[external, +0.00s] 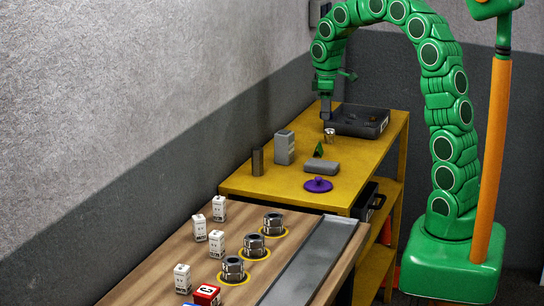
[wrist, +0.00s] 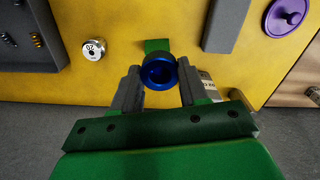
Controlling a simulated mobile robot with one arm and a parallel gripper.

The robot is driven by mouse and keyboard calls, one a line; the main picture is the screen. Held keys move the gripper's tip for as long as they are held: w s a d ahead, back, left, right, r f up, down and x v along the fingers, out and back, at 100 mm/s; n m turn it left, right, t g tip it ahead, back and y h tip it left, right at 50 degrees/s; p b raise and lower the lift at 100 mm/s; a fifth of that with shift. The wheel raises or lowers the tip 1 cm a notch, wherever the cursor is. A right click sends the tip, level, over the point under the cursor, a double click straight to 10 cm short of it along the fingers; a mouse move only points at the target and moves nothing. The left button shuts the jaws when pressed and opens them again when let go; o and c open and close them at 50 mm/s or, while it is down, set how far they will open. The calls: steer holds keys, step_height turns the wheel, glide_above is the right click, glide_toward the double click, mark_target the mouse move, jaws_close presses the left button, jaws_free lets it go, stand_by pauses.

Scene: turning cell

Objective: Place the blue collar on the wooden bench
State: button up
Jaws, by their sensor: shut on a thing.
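The blue collar (wrist: 160,71) is a shiny blue ring in the wrist view, between the two fingers of my gripper (wrist: 158,76). My gripper is shut on it. In the external view my gripper (external: 326,108) points down over the far part of the yellow table, by the dark tray; the collar is too small to make out there. The wooden bench (external: 140,275) is at the front left in the external view. Several metal nut-like parts (external: 254,246) stand on its yellow-ringed spots.
The yellow table (external: 240,187) holds a dark tray (external: 345,128), a silver cylinder (external: 329,135), a green wedge (external: 319,150), grey blocks (external: 322,168) and a purple knobbed disc (external: 318,185). White boxes (external: 182,279) and a red box (external: 207,295) stand on the bench. Bare wood shows at its left.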

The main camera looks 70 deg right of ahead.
steer(key=w+d+f+m, duration=0.1)
steer(key=d+m, duration=0.4)
steer(key=d, duration=0.4)
steer(key=w+d+f+m, duration=0.1)
steer(key=d+m, duration=0.4)
steer(key=d, duration=0.5)
steer(key=shift+d+f+m, duration=0.3)
steer(key=shift+f+m, duration=0.05)
steer(key=shift+m, duration=0.05)
steer(key=shift+a, duration=0.1)
